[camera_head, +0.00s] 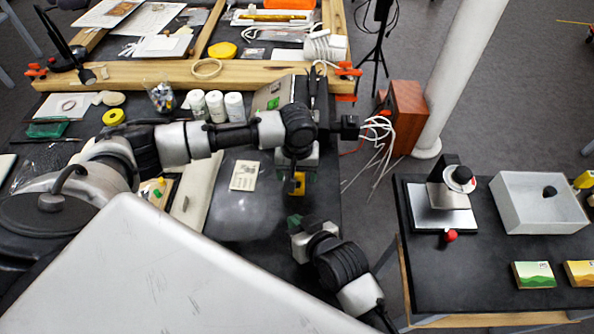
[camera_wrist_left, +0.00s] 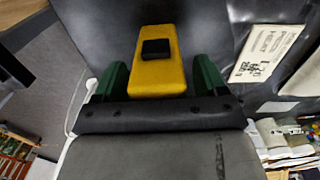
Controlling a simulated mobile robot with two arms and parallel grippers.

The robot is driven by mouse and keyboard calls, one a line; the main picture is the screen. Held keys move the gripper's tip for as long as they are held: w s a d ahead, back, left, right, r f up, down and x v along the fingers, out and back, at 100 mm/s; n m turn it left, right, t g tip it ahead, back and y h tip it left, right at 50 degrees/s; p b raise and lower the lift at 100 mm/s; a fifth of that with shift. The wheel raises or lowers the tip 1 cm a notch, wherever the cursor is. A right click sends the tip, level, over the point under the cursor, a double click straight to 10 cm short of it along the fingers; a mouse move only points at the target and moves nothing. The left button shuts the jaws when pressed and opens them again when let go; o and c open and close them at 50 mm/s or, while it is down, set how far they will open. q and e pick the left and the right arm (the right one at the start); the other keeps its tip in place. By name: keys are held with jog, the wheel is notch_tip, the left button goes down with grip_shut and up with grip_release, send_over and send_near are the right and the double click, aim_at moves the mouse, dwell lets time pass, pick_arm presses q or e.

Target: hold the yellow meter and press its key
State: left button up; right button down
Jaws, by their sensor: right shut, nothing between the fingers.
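The yellow meter (camera_head: 299,184) is between the green fingers of my left gripper (camera_head: 298,177), above the dark table. In the left wrist view the meter (camera_wrist_left: 158,78) shows its broad yellow face with a black raised key (camera_wrist_left: 156,49) near its far end. The left gripper's fingers (camera_wrist_left: 160,82) flank the meter's near part closely on both sides and look shut on it. My right gripper (camera_head: 295,222) is just below the meter in the head view, shut and empty, apart from the meter. The key is too small to make out in the head view.
A printed card (camera_head: 244,176) lies on the dark table left of the meter. White-capped jars (camera_head: 215,106) and a wooden-framed board (camera_head: 180,75) lie further back.

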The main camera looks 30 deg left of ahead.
pick_arm(q)
notch_tip(320, 180, up, 12)
dwell(0.6)
jog(key=shift+s+f, duration=0.1)
